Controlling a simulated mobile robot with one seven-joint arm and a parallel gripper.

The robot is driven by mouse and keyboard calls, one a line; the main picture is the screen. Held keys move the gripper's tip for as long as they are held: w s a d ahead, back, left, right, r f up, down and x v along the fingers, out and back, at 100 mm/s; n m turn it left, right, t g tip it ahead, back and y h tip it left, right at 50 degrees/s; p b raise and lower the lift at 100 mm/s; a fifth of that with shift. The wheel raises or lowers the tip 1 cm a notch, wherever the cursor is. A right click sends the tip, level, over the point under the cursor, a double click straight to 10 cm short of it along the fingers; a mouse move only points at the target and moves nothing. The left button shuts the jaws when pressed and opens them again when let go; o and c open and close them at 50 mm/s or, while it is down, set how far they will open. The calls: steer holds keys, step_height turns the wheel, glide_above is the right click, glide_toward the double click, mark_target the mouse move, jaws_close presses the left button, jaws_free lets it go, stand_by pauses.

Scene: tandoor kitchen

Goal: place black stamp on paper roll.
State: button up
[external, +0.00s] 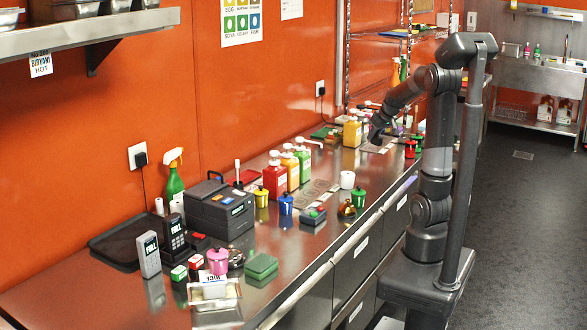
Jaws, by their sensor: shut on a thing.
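My gripper (374,137) is at the far part of the steel counter, low over a grey mat or plate, with its fingers pointing down. It is shut on a small dark thing, which seems to be the black stamp; its outline blends with the dark fingers. The top of the roll looks bare.
Red, green and yellow pump bottles (276,177) stand along the wall side. A black printer-like box (219,210) and a card reader (148,254) are nearer the camera. The counter's front edge is mostly clear.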

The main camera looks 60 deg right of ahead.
steer(key=shift+s+a, duration=0.35)
steer(key=shift+a, duration=0.15)
steer(key=shift+a+f, duration=0.1)
steer(key=shift+a, duration=0.15)
steer(key=w+a+f, duration=0.2)
steer(key=w, duration=0.1)
steer(key=w+a+f, duration=0.2)
steer(key=w, duration=0.1)
steer(key=w+a+f, duration=0.2)
steer(key=w, duration=0.1)
steer(key=shift+w+f, duration=0.3)
steer(key=shift+f, duration=0.1)
jaws_close()
glide_above(345, 172)
steer(key=shift+s+a+f, duration=0.1)
steer(key=shift+a+f, duration=0.05)
steer(key=shift+f, duration=0.9)
steer(key=shift+s+a+f, duration=0.1)
steer(key=shift+f, duration=0.9)
steer(key=shift+f, duration=0.45)
steer(key=o, duration=1)
jaws_free()
steer(key=shift+w+r, duration=0.1)
